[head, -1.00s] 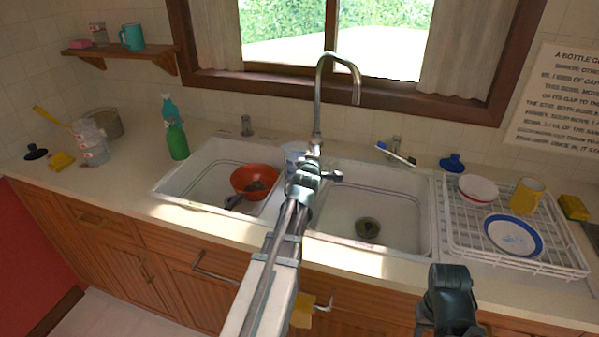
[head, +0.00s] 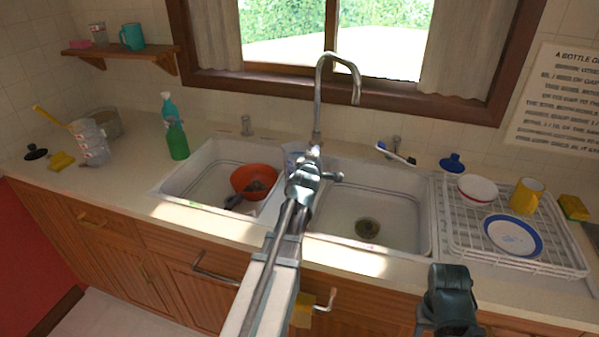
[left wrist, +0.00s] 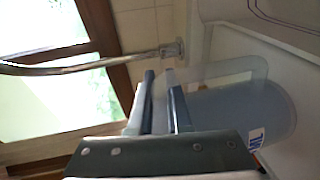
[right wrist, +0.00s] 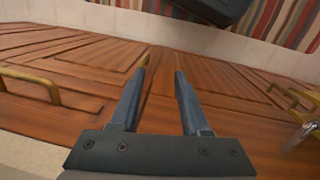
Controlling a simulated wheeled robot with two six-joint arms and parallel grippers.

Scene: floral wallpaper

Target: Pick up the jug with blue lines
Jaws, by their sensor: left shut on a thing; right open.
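The translucent jug (left wrist: 240,115) lies sideways in the left wrist view, with a white and blue label low on its body. In the head view only a small part of the jug (head: 294,153) shows between the two sinks, behind my left gripper (head: 304,182). The left gripper's fingers (left wrist: 160,78) are nearly together at the jug's handle, shut on it. The rest of the jug is hidden by my arm in the head view. My right gripper (right wrist: 163,75) is open and empty in front of the cabinet doors.
The tap (head: 318,100) rises just behind my left gripper. An orange bowl (head: 256,180) sits in the left sink (head: 175,185). The right sink (head: 410,235) is mostly empty. A dish rack (head: 455,245) with dishes stands at right; a green bottle (head: 177,138) stands left.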

